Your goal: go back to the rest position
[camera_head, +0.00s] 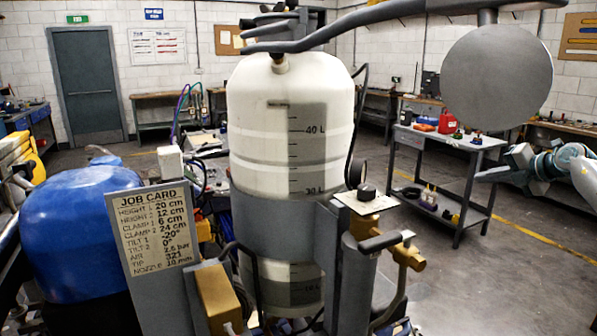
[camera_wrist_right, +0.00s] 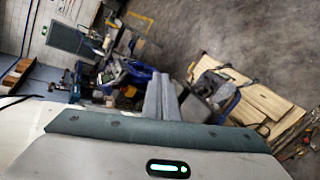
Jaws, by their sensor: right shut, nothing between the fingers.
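The line striper stands close in front in the head view, with a tall white tank (camera_head: 290,130) marked in litres. My right gripper (camera_head: 482,176) shows at the right edge of the head view, clear of the machine and over open floor. It is shut and empty. In the right wrist view its fingers (camera_wrist_right: 162,98) lie together and point away from the camera. My left gripper is out of sight.
A job card (camera_head: 153,225) and a blue rounded tank (camera_head: 75,235) stand front left. A grey disc (camera_head: 497,78) on a dark bar hangs upper right. A grey cart (camera_head: 450,145) with red containers stands behind my right gripper. Wooden boards (camera_wrist_right: 250,95) lie right in the wrist view.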

